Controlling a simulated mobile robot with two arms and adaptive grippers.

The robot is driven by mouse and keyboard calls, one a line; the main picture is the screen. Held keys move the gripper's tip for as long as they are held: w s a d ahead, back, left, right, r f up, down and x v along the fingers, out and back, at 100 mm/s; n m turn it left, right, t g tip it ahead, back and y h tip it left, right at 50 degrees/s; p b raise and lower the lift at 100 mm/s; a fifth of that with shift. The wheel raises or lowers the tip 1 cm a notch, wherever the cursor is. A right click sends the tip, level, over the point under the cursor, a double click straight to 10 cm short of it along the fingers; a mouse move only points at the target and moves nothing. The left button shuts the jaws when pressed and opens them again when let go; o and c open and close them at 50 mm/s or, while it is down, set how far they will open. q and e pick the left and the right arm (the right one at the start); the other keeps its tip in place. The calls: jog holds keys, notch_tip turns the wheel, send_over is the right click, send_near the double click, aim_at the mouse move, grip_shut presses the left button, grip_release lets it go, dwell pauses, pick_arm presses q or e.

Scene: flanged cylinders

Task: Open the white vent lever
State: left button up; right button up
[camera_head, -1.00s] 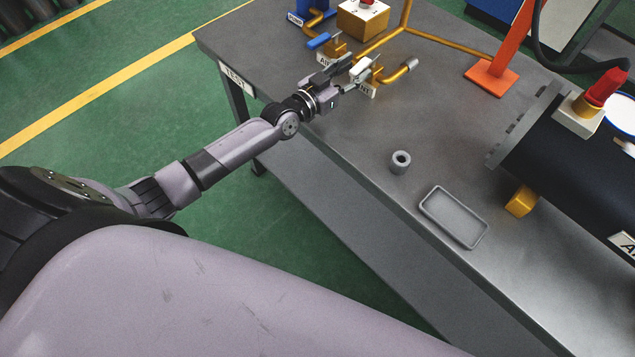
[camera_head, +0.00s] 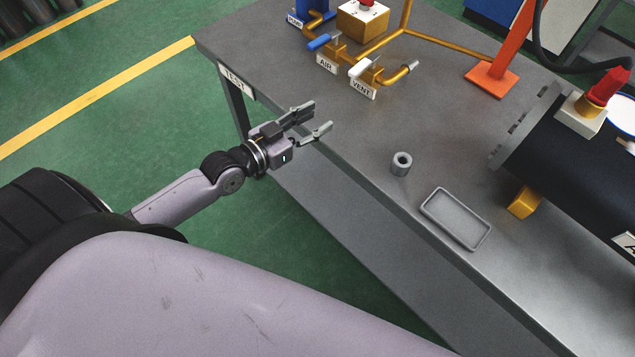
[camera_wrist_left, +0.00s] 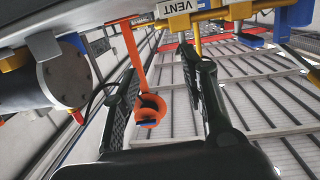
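The white vent lever (camera_head: 362,67) sits on a gold pipe fitting at the back of the table, just behind the VENT label (camera_head: 361,89). My left gripper (camera_head: 320,115) is open and empty at the table's near-left edge, apart from the lever and nearer to me. In the left wrist view its two dark fingers stand wide apart, with the VENT label (camera_wrist_left: 181,8) beyond them at the top edge. I cannot make out the white lever clearly there. My right gripper is not in view.
A blue lever (camera_head: 323,40) with an AIR label (camera_head: 326,64) stands left of the vent lever. A gold box (camera_head: 362,22) and an orange stand (camera_head: 492,78) are behind. A grey ring (camera_head: 401,163), a tray (camera_head: 455,218) and a dark flanged cylinder (camera_head: 565,165) lie to the right.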

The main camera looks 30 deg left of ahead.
pick_arm(q)
jog(key=s+d+f+g+y, duration=0.2)
jog(key=s+d+f+g, duration=0.3)
jog(key=s+f, duration=0.3)
jog(key=shift+s+d+f+g, duration=0.25)
jog(key=shift+s+d+g, duration=0.15)
jog(key=shift+s, duration=0.15)
jog(key=shift+a, duration=0.1)
jog(key=shift+c, duration=0.5)
